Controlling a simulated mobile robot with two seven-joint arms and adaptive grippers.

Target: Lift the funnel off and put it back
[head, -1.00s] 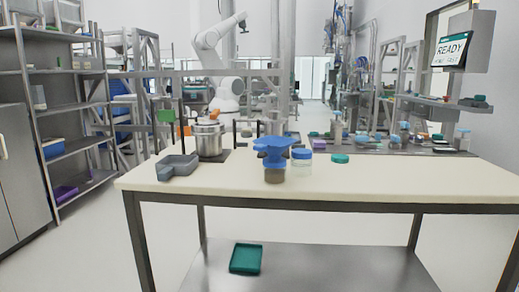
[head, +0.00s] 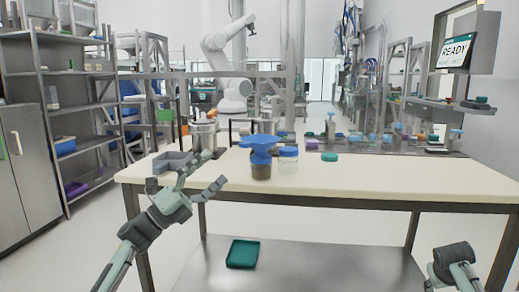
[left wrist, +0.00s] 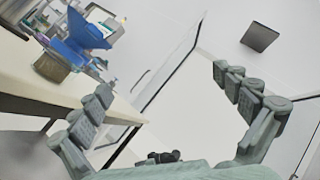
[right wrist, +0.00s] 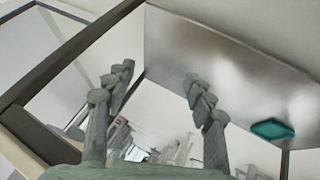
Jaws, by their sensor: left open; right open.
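The blue funnel (head: 259,145) sits on top of a jar with brown contents (head: 261,171) on the table, near its front edge. The funnel also shows in the left wrist view (left wrist: 82,42) at the upper left, with the brown-filled jar (left wrist: 53,66) under it. My left gripper (head: 212,172) is open and empty, in front of the table edge and to the left of the funnel, apart from it. My right gripper (right wrist: 160,78) is open and empty, low and near the table's underside; in the head view only part of its arm shows at the lower right.
A clear jar with a blue lid (head: 288,160) stands just right of the funnel. A green lid (head: 329,157) lies farther right. A grey tray (head: 172,163) and a steel pot (head: 204,135) stand at the left. A green tray (head: 243,254) lies on the lower shelf.

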